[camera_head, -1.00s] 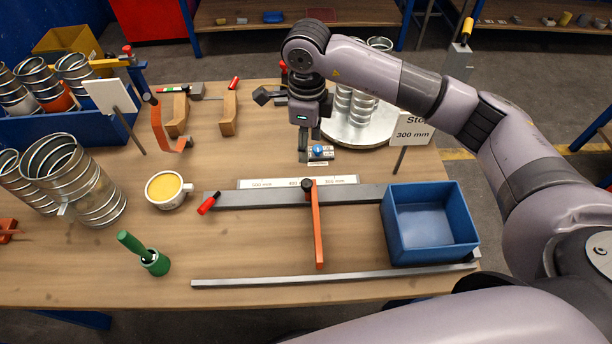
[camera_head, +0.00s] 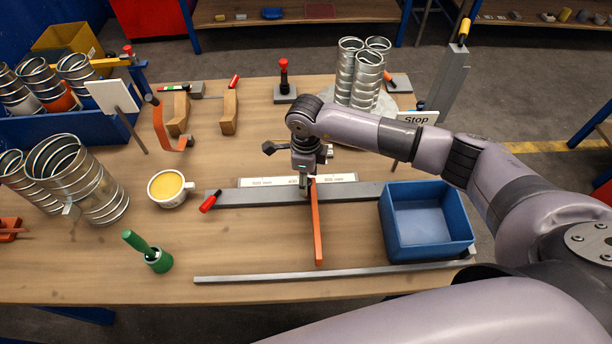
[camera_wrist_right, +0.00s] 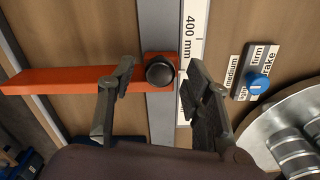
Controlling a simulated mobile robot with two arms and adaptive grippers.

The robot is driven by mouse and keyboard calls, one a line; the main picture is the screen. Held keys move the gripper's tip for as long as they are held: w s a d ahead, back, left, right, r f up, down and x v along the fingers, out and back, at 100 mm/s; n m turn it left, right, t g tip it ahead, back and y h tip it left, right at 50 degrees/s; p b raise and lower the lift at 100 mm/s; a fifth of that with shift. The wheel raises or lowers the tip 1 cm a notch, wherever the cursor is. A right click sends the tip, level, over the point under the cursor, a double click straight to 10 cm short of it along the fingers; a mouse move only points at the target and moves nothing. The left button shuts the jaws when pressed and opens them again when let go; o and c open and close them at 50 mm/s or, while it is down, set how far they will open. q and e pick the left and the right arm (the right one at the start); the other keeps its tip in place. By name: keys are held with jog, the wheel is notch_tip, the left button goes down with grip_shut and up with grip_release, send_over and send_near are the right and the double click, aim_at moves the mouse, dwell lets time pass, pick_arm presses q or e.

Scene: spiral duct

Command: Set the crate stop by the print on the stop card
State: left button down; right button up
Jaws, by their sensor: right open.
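The orange crate stop (camera_head: 318,235) lies across the grey rail (camera_head: 255,198). Its black knob (camera_wrist_right: 160,70) shows in the right wrist view, near the 400 mm mark on the white scale (camera_wrist_right: 194,40). My right gripper (camera_head: 304,184) is over the stop's rail end. In the wrist view its open fingers (camera_wrist_right: 160,66) are on either side of the knob; I cannot tell if they touch it. The stop card (camera_head: 416,117) shows "Stop"; my arm hides the line below. The blue crate (camera_head: 386,222) stands at the rail's right end. My left gripper is out of view.
A brake plate with a blue knob (camera_wrist_right: 258,84) is beside the scale. Spiral ducts (camera_head: 345,75) stand on a round plate behind my arm. A yellow-filled cup (camera_head: 168,188) and green-handled tool (camera_head: 146,250) are left. A thin bar (camera_head: 300,275) lies along the front.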

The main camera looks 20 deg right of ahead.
jog(key=shift+c, duration=0.5)
grip_shut()
jog(key=shift+s+f, duration=0.1)
